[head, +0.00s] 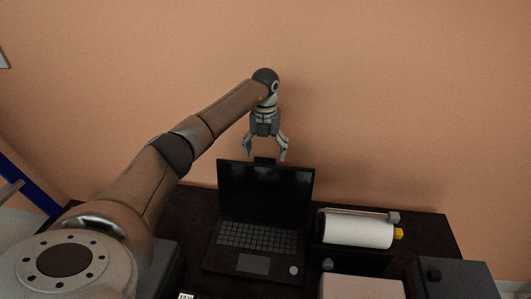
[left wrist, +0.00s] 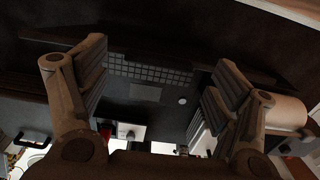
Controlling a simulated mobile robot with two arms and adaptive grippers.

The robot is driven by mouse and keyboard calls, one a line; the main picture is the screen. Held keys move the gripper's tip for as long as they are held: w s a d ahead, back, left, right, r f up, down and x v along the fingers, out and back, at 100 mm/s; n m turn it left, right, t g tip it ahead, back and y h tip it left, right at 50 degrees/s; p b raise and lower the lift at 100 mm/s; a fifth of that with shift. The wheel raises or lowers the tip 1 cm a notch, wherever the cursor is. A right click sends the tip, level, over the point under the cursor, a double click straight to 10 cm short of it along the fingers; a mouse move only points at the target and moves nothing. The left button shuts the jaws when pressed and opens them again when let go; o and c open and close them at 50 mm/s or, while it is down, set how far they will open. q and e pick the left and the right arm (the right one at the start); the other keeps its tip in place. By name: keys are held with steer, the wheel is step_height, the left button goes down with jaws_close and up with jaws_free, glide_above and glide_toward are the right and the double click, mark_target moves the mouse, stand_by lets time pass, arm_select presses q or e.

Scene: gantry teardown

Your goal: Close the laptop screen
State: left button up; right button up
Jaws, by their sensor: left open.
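The black laptop stands open on the dark table. Its screen (head: 265,188) is raised and dark, and its keyboard base (head: 255,245) lies flat in front. In the left wrist view the keyboard (left wrist: 150,73) shows between the fingers, beyond the dark screen edge. My left gripper (head: 265,156) is open, fingers pointing down, at the top edge of the screen. It also shows in the left wrist view (left wrist: 157,100), with nothing held between its fingers. I cannot tell whether it touches the screen. My right gripper is not in view.
A white roll (head: 355,231) in a dark holder with a yellow knob stands right of the laptop. A dark box (head: 455,280) and a pale box (head: 360,288) are at the front right. An orange wall (head: 400,90) rises behind the table (head: 430,232).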

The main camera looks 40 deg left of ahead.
arm_select(q)
step_height(320, 180, down, 2)
steer(key=shift+f, duration=0.1)
steer(key=c, duration=1.5)
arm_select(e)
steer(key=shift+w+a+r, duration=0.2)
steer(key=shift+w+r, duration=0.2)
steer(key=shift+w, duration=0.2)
arm_select(q)
steer(key=shift+o, duration=0.2)
steer(key=shift+s, duration=0.2)
